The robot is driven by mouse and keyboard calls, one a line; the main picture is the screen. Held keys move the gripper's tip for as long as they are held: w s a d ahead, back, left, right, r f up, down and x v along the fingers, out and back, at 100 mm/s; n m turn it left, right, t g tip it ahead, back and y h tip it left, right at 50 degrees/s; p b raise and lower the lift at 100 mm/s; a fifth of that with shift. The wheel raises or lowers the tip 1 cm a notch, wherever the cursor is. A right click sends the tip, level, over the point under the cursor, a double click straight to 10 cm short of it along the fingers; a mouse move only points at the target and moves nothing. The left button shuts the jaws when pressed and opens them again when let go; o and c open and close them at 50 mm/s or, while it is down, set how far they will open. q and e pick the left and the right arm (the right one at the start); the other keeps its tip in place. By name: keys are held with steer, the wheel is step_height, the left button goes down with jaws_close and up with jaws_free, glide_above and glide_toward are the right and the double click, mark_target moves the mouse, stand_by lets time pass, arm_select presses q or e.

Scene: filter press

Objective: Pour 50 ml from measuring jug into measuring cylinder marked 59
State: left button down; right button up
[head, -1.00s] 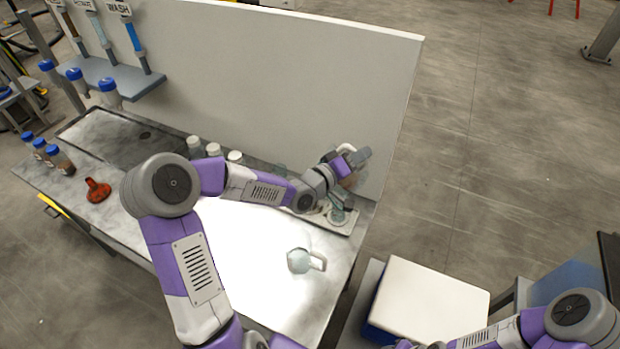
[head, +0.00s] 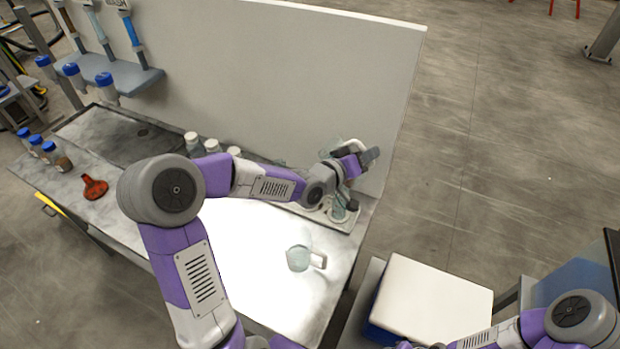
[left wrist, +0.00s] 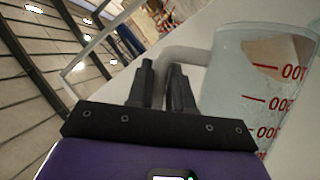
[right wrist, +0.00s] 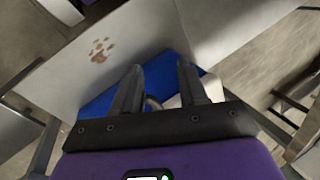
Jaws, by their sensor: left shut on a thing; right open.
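My left gripper (head: 362,162) is at the far right end of the bench, by the white panel. In the left wrist view its fingers (left wrist: 163,70) are shut on the pale handle of a clear measuring jug (left wrist: 228,85) with red marks, whose numbers look upside down. In the head view the arm largely hides this jug. A clear cylinder-like vessel (head: 339,209) stands on the tray just below my left gripper; its label cannot be read. The right gripper (right wrist: 160,70) is open and empty.
A second clear jug-like vessel (head: 298,258) with a handle stands on the bench (head: 245,265). A tray (head: 318,216) lies along the back edge. White-capped bottles (head: 193,144) and a red item (head: 94,187) are further left. A white-topped blue box (head: 430,300) is at lower right.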

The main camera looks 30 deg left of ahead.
step_height(320, 180, down, 7)
steer(key=b, duration=0.6)
arm_select(q)
steer(key=d+f+m+g+y+p, duration=0.1)
steer(key=d+f+m+y+p, duration=0.3)
steer(key=d+f+m+p, duration=0.1)
steer(key=shift+w+d+f+m+g+p, duration=0.25)
steer(key=shift+d+f+m+g+p, duration=0.15)
steer(key=shift+f+m+p, duration=0.4)
arm_select(e)
step_height(320, 180, up, 7)
